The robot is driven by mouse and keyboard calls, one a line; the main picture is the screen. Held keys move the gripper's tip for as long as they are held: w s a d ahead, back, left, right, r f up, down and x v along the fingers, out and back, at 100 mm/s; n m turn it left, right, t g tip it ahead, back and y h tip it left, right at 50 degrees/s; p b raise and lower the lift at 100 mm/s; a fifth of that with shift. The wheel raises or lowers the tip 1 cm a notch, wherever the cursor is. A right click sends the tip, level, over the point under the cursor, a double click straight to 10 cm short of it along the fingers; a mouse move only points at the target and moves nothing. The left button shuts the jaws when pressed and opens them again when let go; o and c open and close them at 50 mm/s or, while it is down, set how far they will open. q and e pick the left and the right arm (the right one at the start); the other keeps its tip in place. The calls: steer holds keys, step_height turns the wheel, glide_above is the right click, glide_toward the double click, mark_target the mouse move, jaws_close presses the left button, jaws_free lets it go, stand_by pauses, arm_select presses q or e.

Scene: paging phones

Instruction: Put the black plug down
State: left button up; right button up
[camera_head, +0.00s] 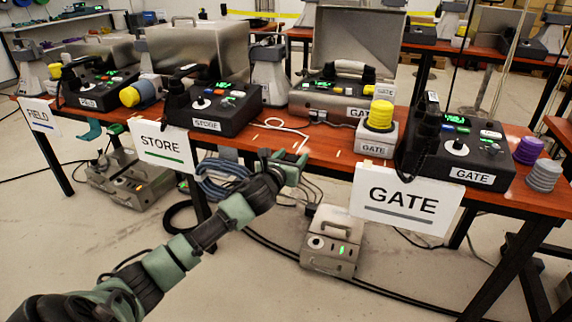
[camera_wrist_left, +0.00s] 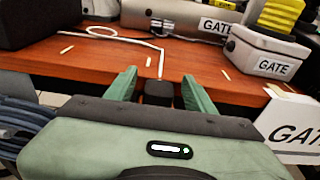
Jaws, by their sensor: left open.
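My left gripper (camera_head: 286,158) is at the front edge of the middle table, between the STORE and GATE signs. In the left wrist view its two green fingers (camera_wrist_left: 160,85) are spread apart. A small dark block (camera_wrist_left: 158,92) shows between them, apart from both fingers, at the table's front edge. It may be the black plug, but I cannot tell for sure. A thin white cord (camera_wrist_left: 110,33) lies on the table (camera_wrist_left: 205,65) just beyond, with a straight white line running toward the block. My right gripper is not in view.
A STORE phone (camera_head: 215,105) stands left of the gripper and a GATE phone (camera_head: 460,150) to the right. A GATE box (camera_head: 376,138) carries yellow rings. The GATE sign (camera_head: 405,200) hangs at the front edge. A grey metal unit (camera_head: 329,243) and cables lie on the floor.

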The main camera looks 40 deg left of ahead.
arm_select(q)
steer(key=p+v, duration=0.2)
steer(key=v, duration=0.9)
steer(key=s+d+f+n+g, duration=0.45)
steer(key=s+f+n, duration=0.35)
steer(key=f+n, duration=0.2)
steer(key=s+d+f+n+g+h, duration=0.2)
steer(key=s+d+f+n+g, duration=0.2)
steer(key=s+d+n, duration=0.3)
steer(key=s+d+f+n+g+h, duration=0.1)
steer(key=s+d+f+n+g, duration=0.2)
steer(key=s+n, duration=1.1)
steer(key=s+d+f, duration=0.3)
steer(key=d, duration=0.2)
steer(key=shift+d+g+h, duration=0.2)
steer(key=shift+g+h, duration=0.15)
steer(key=shift+h, duration=0.05)
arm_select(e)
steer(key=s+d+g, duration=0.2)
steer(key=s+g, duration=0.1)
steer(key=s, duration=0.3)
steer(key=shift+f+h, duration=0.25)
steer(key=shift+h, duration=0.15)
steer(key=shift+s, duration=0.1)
